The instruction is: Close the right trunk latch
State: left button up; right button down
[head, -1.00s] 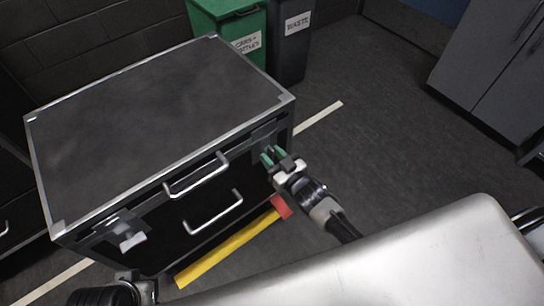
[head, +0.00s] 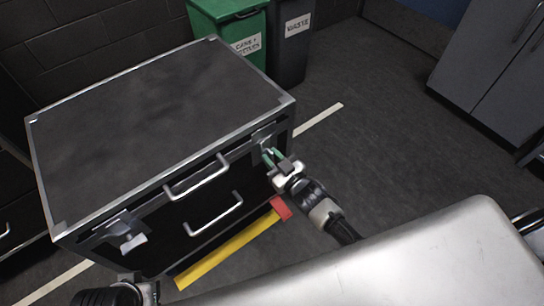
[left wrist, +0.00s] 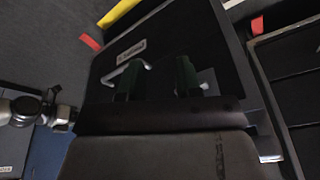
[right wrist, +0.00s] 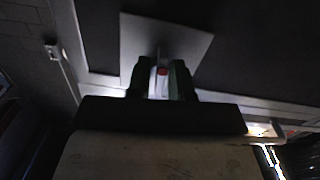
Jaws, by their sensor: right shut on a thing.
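The trunk (head: 150,115) is a black case with metal edges and its lid down. The right trunk latch (head: 262,139) is a metal piece on its front near the right corner. My right gripper (head: 269,156) is at this latch, its green fingers shut on it. In the right wrist view the latch (right wrist: 161,78) shows as a light piece with a red spot between the dark fingers. The left latch (head: 131,241) sticks out from the front at left. My left gripper (left wrist: 160,78) has its fingers apart and empty, facing the trunk front; its fingers are hidden in the head view.
Two metal handles (head: 197,178) stick out of the trunk front between the latches. A yellow bar with a red end (head: 240,243) lies along the trunk's front base. Green (head: 228,22) and dark (head: 291,35) bins stand behind. Floor to the right is open.

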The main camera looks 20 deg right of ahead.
jog(key=shift+n, duration=0.8)
jog(key=n, duration=0.2)
jog(key=shift+n+p, duration=0.35)
jog(key=shift+n, duration=0.95)
jog(key=n, duration=0.3)
jog(key=shift+n, duration=0.3)
jog(key=n, duration=0.2)
jog(key=shift+d+n+b, duration=0.1)
jog(key=shift+n+b, duration=0.2)
jog(key=shift+n, duration=0.5)
jog(key=shift+n+b, duration=0.4)
jog(key=shift+n, duration=0.9)
pick_arm(q)
jog(key=shift+s+r, duration=0.2)
jog(key=shift+r, duration=0.4)
pick_arm(e)
jog(key=shift+n, duration=0.4)
